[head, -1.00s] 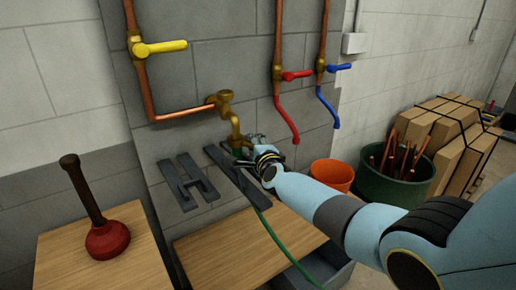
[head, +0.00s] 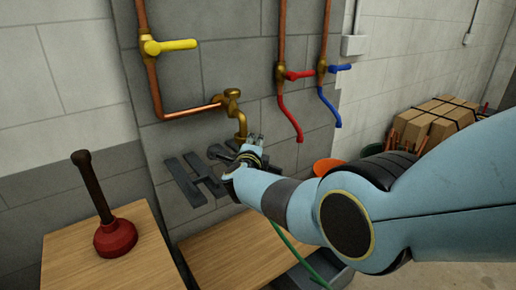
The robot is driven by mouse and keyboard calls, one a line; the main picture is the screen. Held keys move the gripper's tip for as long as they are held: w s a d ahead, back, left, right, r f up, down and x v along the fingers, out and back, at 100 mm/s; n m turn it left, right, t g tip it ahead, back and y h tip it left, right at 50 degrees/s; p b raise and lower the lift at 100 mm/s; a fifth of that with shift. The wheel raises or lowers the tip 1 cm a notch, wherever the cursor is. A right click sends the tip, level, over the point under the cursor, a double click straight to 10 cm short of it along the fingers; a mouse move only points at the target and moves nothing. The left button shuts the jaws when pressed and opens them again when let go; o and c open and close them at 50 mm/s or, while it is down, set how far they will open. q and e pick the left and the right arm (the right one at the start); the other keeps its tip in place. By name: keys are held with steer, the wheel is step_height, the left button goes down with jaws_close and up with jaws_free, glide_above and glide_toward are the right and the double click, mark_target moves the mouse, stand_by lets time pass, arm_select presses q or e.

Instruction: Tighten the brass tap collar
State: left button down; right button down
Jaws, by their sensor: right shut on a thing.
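The brass tap (head: 232,100) sticks out from the grey block wall at the end of a copper pipe, its spout bending down. My right gripper (head: 254,142) is at the lower end of the spout, shut on the brass tap collar. The gripper and wrist hide the collar and the hose joint. A green hose (head: 288,240) shows below my forearm, running down to the right. My left gripper is not in view.
A yellow-handled valve (head: 168,47) is up left; red (head: 298,75) and blue (head: 340,68) levers are to the right. A plunger (head: 115,237) stands on a wooden top. Grey brackets (head: 183,180) are on the wall. An orange bucket (head: 326,166) and boxes (head: 437,120) lie beyond my arm.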

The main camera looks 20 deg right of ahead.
steer(key=shift+s+a+f+m+g+h, duration=0.25)
steer(key=shift+f+m+g+h, duration=0.05)
steer(key=shift+f+g, duration=0.1)
steer(key=c, duration=1.2)
jaws_free()
steer(key=shift+w, duration=0.1)
steer(key=shift+c, duration=0.2)
steer(key=shift+o, duration=0.2)
steer(key=shift+r, duration=0.2)
steer(key=shift+w+r, duration=0.1)
